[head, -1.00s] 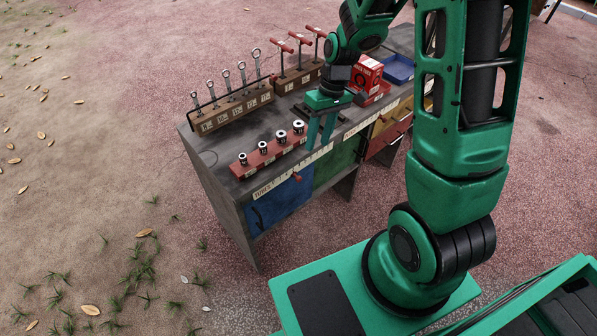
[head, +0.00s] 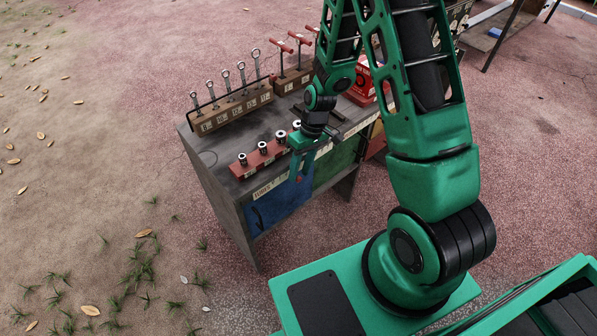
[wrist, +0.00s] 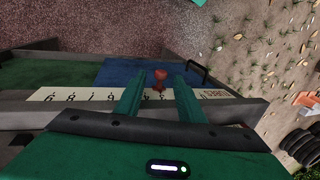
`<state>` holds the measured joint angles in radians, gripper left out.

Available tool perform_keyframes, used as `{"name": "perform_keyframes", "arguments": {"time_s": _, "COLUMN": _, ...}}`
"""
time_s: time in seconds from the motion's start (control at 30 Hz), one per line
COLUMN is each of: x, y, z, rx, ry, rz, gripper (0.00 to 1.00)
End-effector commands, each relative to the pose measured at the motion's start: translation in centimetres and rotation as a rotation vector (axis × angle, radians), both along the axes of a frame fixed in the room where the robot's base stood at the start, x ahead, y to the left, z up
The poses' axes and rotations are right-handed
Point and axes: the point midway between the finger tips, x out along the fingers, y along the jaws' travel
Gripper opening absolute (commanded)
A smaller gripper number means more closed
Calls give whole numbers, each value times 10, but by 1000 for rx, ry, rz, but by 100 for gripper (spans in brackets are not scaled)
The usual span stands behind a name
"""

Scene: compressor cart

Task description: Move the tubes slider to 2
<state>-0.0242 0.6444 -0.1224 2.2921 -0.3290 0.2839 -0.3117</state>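The tubes slider's red knob (wrist: 160,75) stands out from the front edge of the bench, above the blue drawer front (wrist: 125,72). A pale scale strip (wrist: 75,96) with numbers, upside down in the wrist view, runs along that edge; its "TUBES" label is at the right there. The knob is around the 3 to 4 marks; I cannot tell exactly. My gripper (wrist: 160,80) is open, one finger on each side of the knob, with a gap on both sides. In the head view my gripper (head: 301,168) hangs at the bench edge, by the knob (head: 298,179).
On the bench top (head: 207,158) are a red block with several sockets (head: 252,162), a wooden rack of wrenches (head: 235,108), a rack of T-handles (head: 295,78) and a red box (head: 362,80). The ground in front of the bench is clear.

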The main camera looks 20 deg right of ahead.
Motion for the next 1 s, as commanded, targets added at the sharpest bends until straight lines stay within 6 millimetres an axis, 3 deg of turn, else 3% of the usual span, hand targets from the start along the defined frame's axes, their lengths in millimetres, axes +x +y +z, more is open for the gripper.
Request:
{"name": "perform_keyframes", "arguments": {"time_s": 0.43, "x": -1, "y": 3, "z": -10, "rx": 0, "ry": -1, "rz": 0, "gripper": 35}}
{"name": "perform_keyframes", "arguments": {"time_s": 0.47, "x": -1, "y": 3, "z": -10, "rx": 0, "ry": -1, "rz": 0, "gripper": 33}}
{"name": "perform_keyframes", "arguments": {"time_s": 0.6, "x": -1, "y": 3, "z": -10, "rx": 0, "ry": 0, "rz": 0, "gripper": 0}}
{"name": "perform_keyframes", "arguments": {"time_s": 0.77, "x": -1, "y": 3, "z": -10, "rx": 0, "ry": 0, "rz": 0, "gripper": 0}}
{"name": "perform_keyframes", "arguments": {"time_s": 1.0, "x": -9, "y": 27, "z": -10, "rx": 1, "ry": 1, "rz": 2, "gripper": 0}}
